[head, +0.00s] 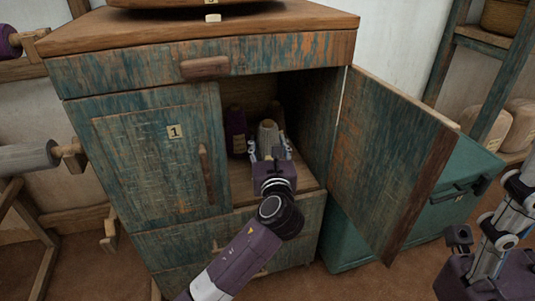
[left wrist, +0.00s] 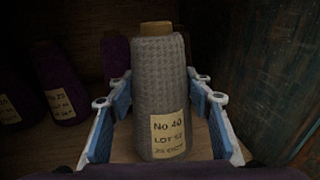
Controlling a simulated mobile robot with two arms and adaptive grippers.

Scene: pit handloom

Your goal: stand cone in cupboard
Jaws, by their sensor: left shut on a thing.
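A grey yarn cone (head: 267,135) with a cream label is upright inside the open right side of the teal cupboard (head: 160,165). In the left wrist view the grey cone (left wrist: 160,85) reads "No 40". My left gripper (head: 268,150) reaches in and is shut on it, with a blue finger on each side. The cone's base is low at the cupboard floor (head: 304,180); I cannot tell whether it touches. My right gripper (head: 480,245) is at the right edge, away from the cupboard, partly cut off; its jaw state is unclear.
Purple cones (head: 236,130) stand to the left inside the cupboard; several show in the left wrist view (left wrist: 60,85). The open door (head: 385,160) swings out at the right. A green chest (head: 455,195) stands behind it. A drawer (head: 205,68) is above the opening.

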